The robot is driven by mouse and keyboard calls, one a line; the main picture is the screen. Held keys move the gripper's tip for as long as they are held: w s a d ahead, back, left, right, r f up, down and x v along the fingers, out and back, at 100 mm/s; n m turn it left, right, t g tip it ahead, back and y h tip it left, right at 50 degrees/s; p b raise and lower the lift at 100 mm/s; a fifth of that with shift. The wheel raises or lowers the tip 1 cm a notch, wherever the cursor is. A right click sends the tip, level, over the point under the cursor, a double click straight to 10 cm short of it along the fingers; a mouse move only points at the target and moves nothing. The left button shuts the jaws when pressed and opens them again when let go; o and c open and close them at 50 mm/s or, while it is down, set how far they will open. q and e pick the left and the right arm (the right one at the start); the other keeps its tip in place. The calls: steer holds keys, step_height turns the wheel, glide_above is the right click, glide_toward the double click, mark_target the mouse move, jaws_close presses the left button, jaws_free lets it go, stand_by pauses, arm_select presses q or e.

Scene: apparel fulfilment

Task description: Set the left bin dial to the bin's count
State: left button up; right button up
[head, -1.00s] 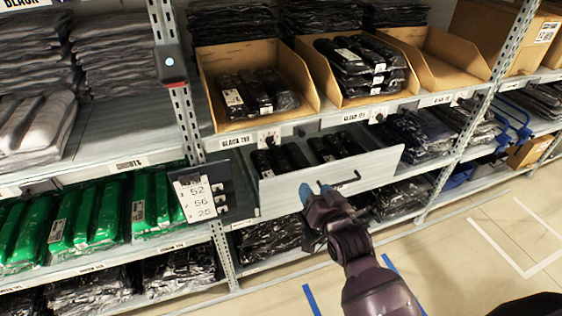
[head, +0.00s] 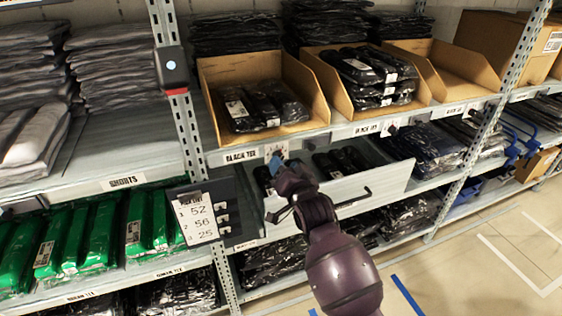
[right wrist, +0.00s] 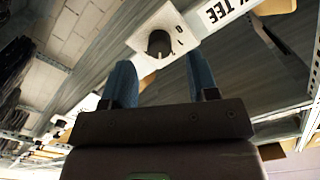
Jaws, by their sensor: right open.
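The left cardboard bin (head: 222,75) holds a few black wrapped packets (head: 262,106) lying side by side. In the right wrist view the dial is a dark round knob (right wrist: 159,43) on a white plate (right wrist: 168,30) with small marks; a "0" and a "1" seem to show. My right gripper (head: 279,164) has blue fingertips and is open and empty. Its fingers (right wrist: 161,80) point toward the knob from either side, apparently short of it. My left gripper is out of view.
An open grey drawer (head: 350,193) with black packets juts out below the shelf edge, right of my gripper. The middle bin (head: 424,92) has its own dial (head: 390,129). Green packets (head: 70,240) fill the lower left shelf.

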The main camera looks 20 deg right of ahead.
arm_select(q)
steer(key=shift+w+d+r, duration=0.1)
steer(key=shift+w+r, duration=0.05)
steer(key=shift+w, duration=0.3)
arm_select(e)
steer(key=shift+w, duration=1.55)
steer(key=shift+c, duration=0.2)
steer(key=c, duration=0.7)
steer(key=shift+c, duration=0.9)
arm_select(q)
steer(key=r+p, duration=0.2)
steer(key=p, duration=0.1)
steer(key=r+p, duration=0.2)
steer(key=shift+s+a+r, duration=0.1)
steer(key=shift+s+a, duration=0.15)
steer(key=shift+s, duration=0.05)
arm_select(e)
steer(key=n, duration=1.5)
steer(key=shift+a+n, duration=0.15)
steer(key=shift+n, duration=0.15)
